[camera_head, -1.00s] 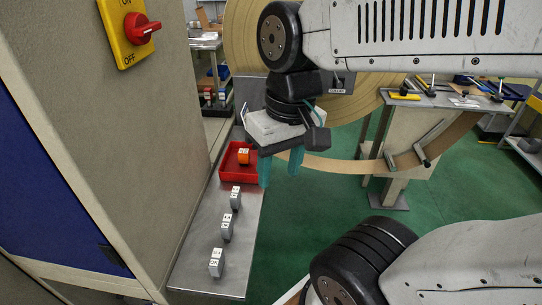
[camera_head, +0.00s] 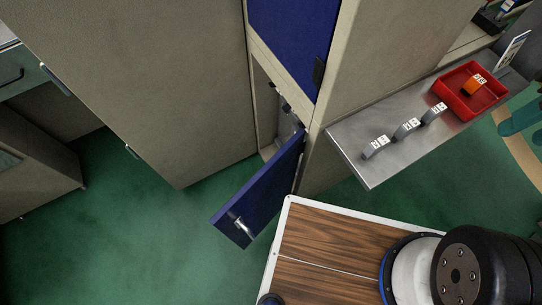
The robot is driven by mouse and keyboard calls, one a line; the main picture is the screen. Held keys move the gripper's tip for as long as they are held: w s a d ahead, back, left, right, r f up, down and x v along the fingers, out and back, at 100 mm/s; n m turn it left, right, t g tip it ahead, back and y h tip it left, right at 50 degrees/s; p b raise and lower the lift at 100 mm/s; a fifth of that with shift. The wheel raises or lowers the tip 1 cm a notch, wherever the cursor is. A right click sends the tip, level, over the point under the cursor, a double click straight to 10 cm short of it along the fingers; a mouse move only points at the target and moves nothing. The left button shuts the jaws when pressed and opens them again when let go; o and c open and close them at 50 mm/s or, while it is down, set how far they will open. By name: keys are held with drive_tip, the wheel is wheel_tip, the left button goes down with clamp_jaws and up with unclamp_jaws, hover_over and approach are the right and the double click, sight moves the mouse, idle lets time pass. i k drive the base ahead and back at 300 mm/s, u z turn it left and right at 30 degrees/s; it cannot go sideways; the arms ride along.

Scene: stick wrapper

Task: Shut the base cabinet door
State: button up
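The base cabinet door (camera_head: 262,196) is a small blue panel with a silver handle (camera_head: 241,226) near its lower outer end. It stands open, swung out from the cabinet (camera_head: 262,112) over the green floor. Its hinged side is by the cabinet's right corner post. The opening beside it shows part of a dim interior with grey fittings.
A steel shelf (camera_head: 365,165) juts from the cabinet's right side, holding several grey tagged pieces and a red tray (camera_head: 445,90) with an orange piece. My wood-topped base fills the bottom, close to the door. Green floor (camera_head: 150,245) is clear left of the door.

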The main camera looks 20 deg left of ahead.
sight(243, 218)
drive_tip(key=u, duration=0.5)
drive_tip(key=k, duration=1.2)
drive_tip(key=u, duration=0.5)
drive_tip(key=i, duration=0.75)
drive_tip(key=u, duration=0.6)
drive_tip(key=k, duration=0.95)
drive_tip(key=z, duration=0.65)
